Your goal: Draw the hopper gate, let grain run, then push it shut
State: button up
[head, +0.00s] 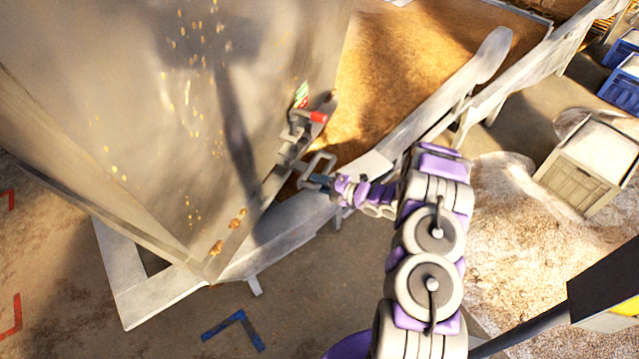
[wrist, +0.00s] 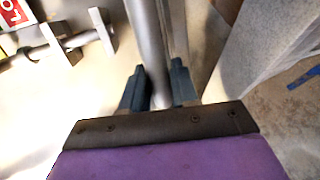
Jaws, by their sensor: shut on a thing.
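The hopper (head: 150,110) is a large pale metal bin that fills the left of the head view. Its gate handle (head: 318,164) is a grey metal loop at the hopper's lower right edge. My gripper (head: 318,182) is at this loop, and its dark fingers are shut on it. In the wrist view the handle bar (wrist: 146,45) runs between the two fingers (wrist: 160,88). A latch with a red grip (head: 318,117) sits just above the handle on the hopper. How far the gate is drawn is hidden from me.
A pale metal chute (head: 290,222) runs under the hopper and up to the right. Brown grain (head: 400,65) lies spread behind it. A pale grain heap (head: 515,215) and a grey crate (head: 585,165) stand at right. Blue crates (head: 622,88) are farther back. Blue corner tape (head: 233,328) marks the floor.

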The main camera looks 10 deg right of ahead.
jog(key=shift+s+a, duration=0.1)
jog(key=shift+a, duration=0.1)
grip_shut()
jog(key=f+v, duration=0.1)
jog(key=v, duration=0.6)
jog(key=shift+d+f+p, duration=0.15)
jog(key=shift+f+p, duration=0.1)
jog(key=shift+p, duration=0.2)
jog(key=o, duration=0.6)
grip_release()
jog(key=p+v, duration=0.2)
jog(key=v, duration=1.5)
jog(key=shift+d+p, duration=0.15)
jog(key=shift+p, duration=0.25)
